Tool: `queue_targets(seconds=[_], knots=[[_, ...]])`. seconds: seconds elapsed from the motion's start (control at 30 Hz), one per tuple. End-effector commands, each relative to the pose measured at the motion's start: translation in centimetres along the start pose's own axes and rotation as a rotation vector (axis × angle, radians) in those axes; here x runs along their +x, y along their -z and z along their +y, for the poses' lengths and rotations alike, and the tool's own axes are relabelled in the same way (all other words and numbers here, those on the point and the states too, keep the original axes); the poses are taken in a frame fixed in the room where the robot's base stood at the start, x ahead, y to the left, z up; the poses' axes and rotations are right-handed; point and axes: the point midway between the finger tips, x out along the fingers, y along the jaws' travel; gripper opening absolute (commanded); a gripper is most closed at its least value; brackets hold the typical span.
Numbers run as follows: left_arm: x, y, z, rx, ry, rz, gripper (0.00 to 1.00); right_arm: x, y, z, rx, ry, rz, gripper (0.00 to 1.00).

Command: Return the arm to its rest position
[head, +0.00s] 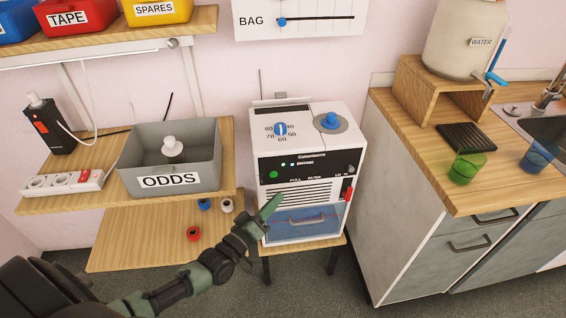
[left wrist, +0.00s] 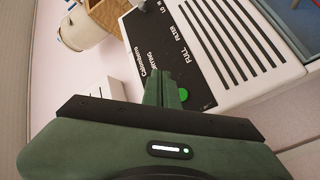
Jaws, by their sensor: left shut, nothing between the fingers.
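My left arm reaches in from the lower left in the head view. Its left gripper (head: 271,206) is shut and empty, in front of the white machine (head: 305,150) with a black control panel. In the left wrist view the green fingers (left wrist: 162,84) are together. The machine's black panel (left wrist: 150,35) and vent slots show beyond them, and the green button (left wrist: 184,96) is partly hidden by a finger. I cannot tell whether the fingers touch the machine. My right gripper is not in view.
A grey ODDS bin (head: 200,150) sits on the wooden shelf at left, above a lower board with small red, blue and white rings (head: 193,234). A counter at right holds a green cup (head: 466,168), a blue cup and a water jug (head: 465,40).

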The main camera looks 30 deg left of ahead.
Motion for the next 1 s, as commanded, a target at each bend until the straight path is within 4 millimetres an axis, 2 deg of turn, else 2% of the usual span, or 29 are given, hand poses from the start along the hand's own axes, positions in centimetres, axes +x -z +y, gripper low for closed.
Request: queue_targets(seconds=[0.17, 0.27, 0.37, 0.47, 0.57, 0.67, 0.7, 0.83, 1.0], knots=[[0.0, 0.0, -0.1, 0.001, 0.001, -0.001, 0.00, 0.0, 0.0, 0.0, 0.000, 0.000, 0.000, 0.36], [-0.4, -0.9, -1.1, 0.022, 0.028, -0.018, 0.00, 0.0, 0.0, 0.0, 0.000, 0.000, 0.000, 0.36], [-1.6, -3.4, -4.3, 0.087, 0.106, -0.076, 0.00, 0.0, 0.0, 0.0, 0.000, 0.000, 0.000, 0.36], [-4.3, -7.5, -9.1, 0.190, 0.221, -0.181, 0.00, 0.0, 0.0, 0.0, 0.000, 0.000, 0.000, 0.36], [-8.2, -12.2, -13.9, 0.300, 0.341, -0.319, 0.00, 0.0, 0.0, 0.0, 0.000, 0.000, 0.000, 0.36], [-13.0, -16.7, -17.9, 0.394, 0.443, -0.470, 0.00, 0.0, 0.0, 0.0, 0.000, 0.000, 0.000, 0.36], [-15.2, -18.5, -19.3, 0.429, 0.479, -0.534, 0.00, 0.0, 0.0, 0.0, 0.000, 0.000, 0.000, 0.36], [-22.8, -24.1, -22.7, 0.526, 0.577, -0.757, 0.00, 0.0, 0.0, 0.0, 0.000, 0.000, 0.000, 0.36], [-33.8, -30.5, -24.6, 0.619, 0.652, -1.066, 0.00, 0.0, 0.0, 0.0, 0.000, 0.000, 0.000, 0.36]])
